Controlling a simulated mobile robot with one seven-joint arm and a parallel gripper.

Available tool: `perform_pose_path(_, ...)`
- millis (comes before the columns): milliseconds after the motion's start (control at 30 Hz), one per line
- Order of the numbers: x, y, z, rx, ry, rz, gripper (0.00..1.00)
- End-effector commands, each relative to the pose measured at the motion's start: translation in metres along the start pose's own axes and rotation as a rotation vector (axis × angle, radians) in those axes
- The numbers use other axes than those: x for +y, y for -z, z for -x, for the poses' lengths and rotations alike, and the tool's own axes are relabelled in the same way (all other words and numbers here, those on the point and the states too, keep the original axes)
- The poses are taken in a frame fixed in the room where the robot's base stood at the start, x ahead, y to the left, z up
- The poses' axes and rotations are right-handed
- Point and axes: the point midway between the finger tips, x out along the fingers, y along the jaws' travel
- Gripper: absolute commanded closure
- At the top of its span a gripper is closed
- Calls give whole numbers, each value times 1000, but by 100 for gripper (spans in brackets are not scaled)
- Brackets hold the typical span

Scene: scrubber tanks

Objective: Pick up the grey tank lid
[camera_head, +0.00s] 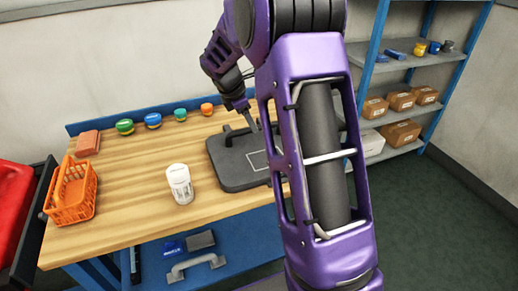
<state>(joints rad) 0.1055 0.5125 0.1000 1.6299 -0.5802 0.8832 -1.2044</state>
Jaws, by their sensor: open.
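The grey tank lid (233,176) lies flat on the wooden workbench, right of the middle. It is a dark slab with rounded corners, a pale outlined rectangle on top and a dark raised part, perhaps a handle, near its far edge. My purple arm hides its right side. My gripper (246,120) is open, pointing down over the far part of the lid, close to the raised part. I cannot tell whether the fingers touch it or stand around it.
A white bottle (180,184) stands left of the lid. An orange basket (71,194), a reddish-brown block (88,143) and several small round containers (153,121) line the bench's left and back. Blue-framed shelves (420,61) with boxes stand at right.

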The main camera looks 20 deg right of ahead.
Motion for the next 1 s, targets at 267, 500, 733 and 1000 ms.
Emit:
perform_pose_path(267,-2,0,-29,-1,2,0,40)
perform_pose_path(500,-2,-1,-53,0,0,-1,40)
perform_pose_path(733,-2,-1,-52,0,0,-1,53)
perform_pose_path(1000,-2,-1,-52,0,0,-1,100)
